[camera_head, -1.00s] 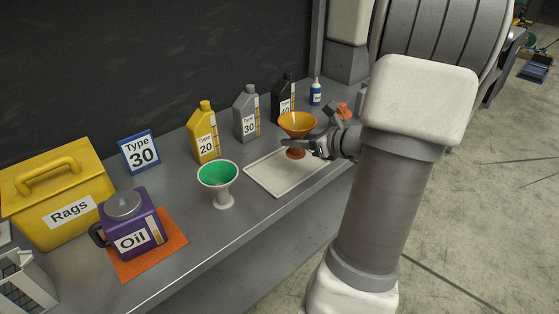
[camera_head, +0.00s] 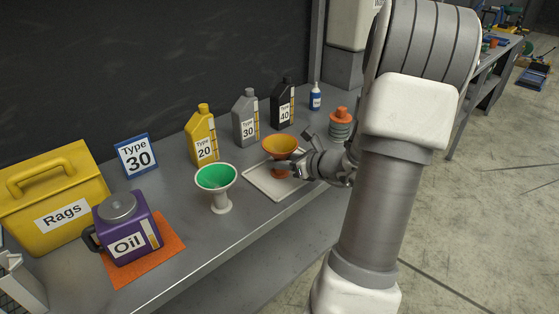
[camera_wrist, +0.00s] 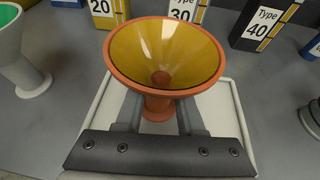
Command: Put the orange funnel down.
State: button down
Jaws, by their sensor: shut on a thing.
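The orange funnel (camera_head: 280,146) has a yellow inside and stands upright. It is over the white tray (camera_head: 262,186) in the head view. My gripper (camera_head: 282,170) is shut on the funnel's stem below its cone. In the wrist view the funnel (camera_wrist: 165,55) sits between the two fingers (camera_wrist: 158,115), with the white tray (camera_wrist: 232,110) beneath. I cannot tell whether the funnel's foot touches the tray, as the fingers and cone partly hide it.
A green-lined white funnel (camera_head: 216,180) stands left of the tray. Yellow (camera_head: 203,140), grey (camera_head: 246,118) and black (camera_head: 283,103) bottles stand behind. An orange-topped object (camera_head: 341,122) is at the right. A purple oil can (camera_head: 127,228) and yellow rags box (camera_head: 55,190) stand left.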

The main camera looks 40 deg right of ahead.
jog(key=c, duration=0.5)
grip_release()
jog(key=shift+r+p, duration=0.25)
jog(key=shift+p, duration=0.1)
jog(key=p+v, duration=0.1)
jog(key=v, duration=1.1)
jog(key=shift+f+p, duration=0.2)
jog(key=shift+p, duration=0.15)
